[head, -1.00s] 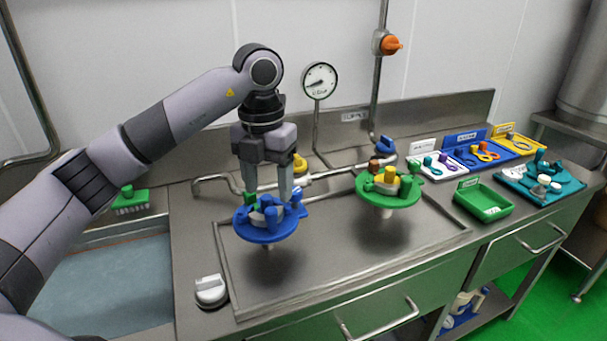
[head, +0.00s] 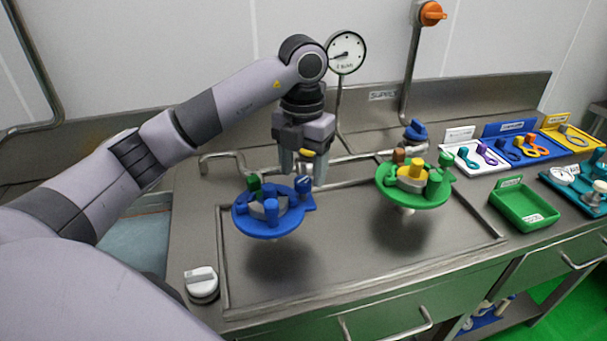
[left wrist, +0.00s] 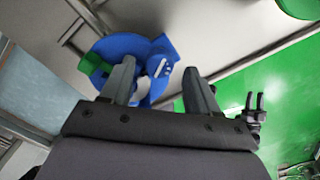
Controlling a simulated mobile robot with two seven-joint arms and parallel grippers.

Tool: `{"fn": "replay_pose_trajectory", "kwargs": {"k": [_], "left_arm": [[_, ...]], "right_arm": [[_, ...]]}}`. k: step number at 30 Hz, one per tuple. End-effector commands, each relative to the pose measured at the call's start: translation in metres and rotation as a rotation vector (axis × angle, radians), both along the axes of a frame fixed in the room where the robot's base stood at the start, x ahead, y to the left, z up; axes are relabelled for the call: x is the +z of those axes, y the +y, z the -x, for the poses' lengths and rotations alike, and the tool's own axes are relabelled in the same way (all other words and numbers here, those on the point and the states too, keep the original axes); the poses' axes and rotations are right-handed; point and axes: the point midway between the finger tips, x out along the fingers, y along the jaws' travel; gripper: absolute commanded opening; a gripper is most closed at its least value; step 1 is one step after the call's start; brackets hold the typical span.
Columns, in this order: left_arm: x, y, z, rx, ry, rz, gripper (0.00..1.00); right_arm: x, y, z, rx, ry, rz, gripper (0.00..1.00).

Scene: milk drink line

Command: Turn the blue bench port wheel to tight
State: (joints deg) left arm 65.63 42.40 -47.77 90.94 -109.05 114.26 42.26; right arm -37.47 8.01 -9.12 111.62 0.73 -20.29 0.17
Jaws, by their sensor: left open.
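The blue bench port (head: 240,222) is a round blue plate above the steel bench, left of centre. It carries a grey-white middle part, blue knobs and a green block (head: 254,184). My left gripper (head: 303,180) is open and empty, at the back right of the plate, apart from the grey middle. In the left wrist view the two fingers (left wrist: 160,72) are spread, with the blue plate (left wrist: 118,46) beyond them and a blue knob (left wrist: 161,60) showing between them. Part of the grey middle is hidden there. A small dark two-pronged shape, perhaps my right gripper (left wrist: 254,105), shows over the green floor.
A similar green port (head: 385,190) stands to the right. A pipe and a round gauge (head: 346,52) are behind. A white knob (head: 201,282) sits at front left. A green tray (head: 525,208) and tool boards lie right. The bench front is clear.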

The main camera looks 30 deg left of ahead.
Motion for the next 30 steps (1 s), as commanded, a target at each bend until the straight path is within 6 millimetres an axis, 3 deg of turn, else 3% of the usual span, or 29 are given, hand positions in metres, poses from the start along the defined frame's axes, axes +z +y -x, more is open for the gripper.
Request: {"fn": "replay_pose_trajectory", "kwargs": {"k": [6,14,19,20,30], "left_arm": [[-0.017,0.0,0.0,0.0,0.0,-0.001,0.6],[-0.018,0.0,0.0,0.0,-0.001,-0.001,0.6],[-0.018,0.0,0.0,0.0,-0.001,-0.001,0.08],[-0.018,0.0,0.0,0.0,-0.001,-0.001,0.04],[-0.018,0.001,0.0,-0.037,-0.002,-0.001,0.04]], "right_arm": [[0.003,0.0,-0.001,0.0,-0.002,0.0,0.43],[0.004,0.0,-0.002,0.001,-0.005,0.0,0.43],[0.004,0.0,-0.002,0.001,-0.005,0.0,0.43],[0.004,0.0,-0.002,0.001,-0.005,0.0,0.43],[0.003,0.0,-0.003,0.001,-0.006,0.0,0.43]]}}
